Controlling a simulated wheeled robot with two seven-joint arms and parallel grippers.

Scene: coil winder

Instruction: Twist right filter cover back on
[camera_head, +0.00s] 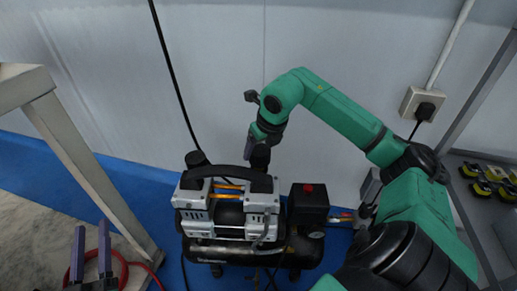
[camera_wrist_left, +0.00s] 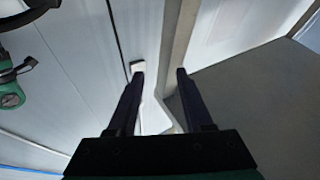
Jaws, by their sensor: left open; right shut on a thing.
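The compressor (camera_head: 228,215) stands on the blue floor strip by the wall, with a black handle (camera_head: 228,174) on top. The left filter cover (camera_head: 196,159) is a black knob at its back left. The right filter cover (camera_head: 260,158) is a dark piece at the back right, below my right gripper (camera_head: 262,146), which is shut on it. The gripper hides part of the cover, and I cannot tell whether the cover is seated. My left gripper (camera_head: 91,256) is open and empty at the lower left, apart from the compressor; its fingers also show in the left wrist view (camera_wrist_left: 158,74).
A pale table frame (camera_head: 80,155) stands at the left. A red hose (camera_head: 135,266) lies near my left gripper. A black cable (camera_head: 174,75) hangs down the wall behind the compressor. A wall socket (camera_head: 421,104) and a metal shelf (camera_head: 490,215) are at the right.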

